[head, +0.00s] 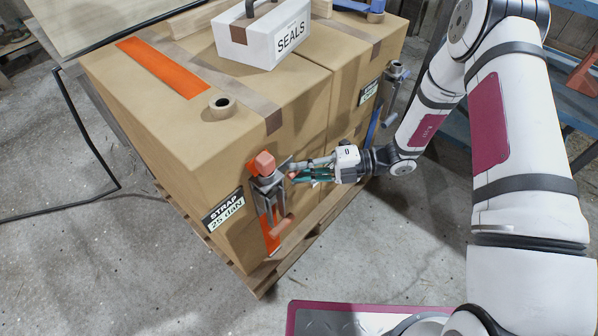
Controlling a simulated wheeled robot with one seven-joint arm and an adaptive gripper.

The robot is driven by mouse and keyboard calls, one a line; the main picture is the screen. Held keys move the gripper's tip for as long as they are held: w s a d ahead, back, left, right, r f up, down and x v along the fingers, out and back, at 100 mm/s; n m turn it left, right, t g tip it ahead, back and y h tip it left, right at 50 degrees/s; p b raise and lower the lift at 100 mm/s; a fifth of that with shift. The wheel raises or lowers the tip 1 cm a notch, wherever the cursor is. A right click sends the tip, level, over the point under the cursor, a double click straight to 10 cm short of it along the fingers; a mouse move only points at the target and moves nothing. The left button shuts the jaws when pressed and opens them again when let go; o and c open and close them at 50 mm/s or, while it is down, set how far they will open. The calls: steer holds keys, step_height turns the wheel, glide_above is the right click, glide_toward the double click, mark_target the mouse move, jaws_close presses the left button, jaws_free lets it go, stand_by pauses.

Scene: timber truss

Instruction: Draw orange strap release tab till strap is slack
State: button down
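An orange strap (163,67) lies flat across the top of a cardboard box and shows again down its front face, where it looks close to the cardboard. A grey metal ratchet (268,184) sits on that front run, with an orange block-shaped tab (264,162) at its top and an orange grip (281,227) at its lower end. My gripper (293,170) comes in from the right at the ratchet's upper right side, just right of the upper tab. Its fingertips overlap the ratchet's edge in the picture. Contact and finger opening are too small to tell.
A "STRAP 25 daN" label (223,209) is left of the ratchet. The boxes (130,130) stand on a wooden pallet (262,280). A white SEALS case (262,36) and a tape roll (220,105) sit on top. A second ratchet (392,85) with blue strap is at right.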

steer(key=shift+s+d, duration=0.1)
steer(key=shift+d, duration=0.05)
steer(key=shift+s+d, duration=0.2)
steer(key=shift+d, duration=0.1)
steer(key=shift+a, duration=0.1)
stand_by(0.6)
steer(key=shift+w+a, duration=0.2)
steer(key=shift+w, duration=0.05)
steer(key=c, duration=1.2)
jaws_free()
steer(key=shift+a, duration=0.1)
steer(key=shift+c, duration=0.2)
steer(key=d+p, duration=0.1)
steer(key=d, duration=0.5)
steer(key=shift+w+r+p, duration=0.4)
steer(key=shift+w, duration=0.05)
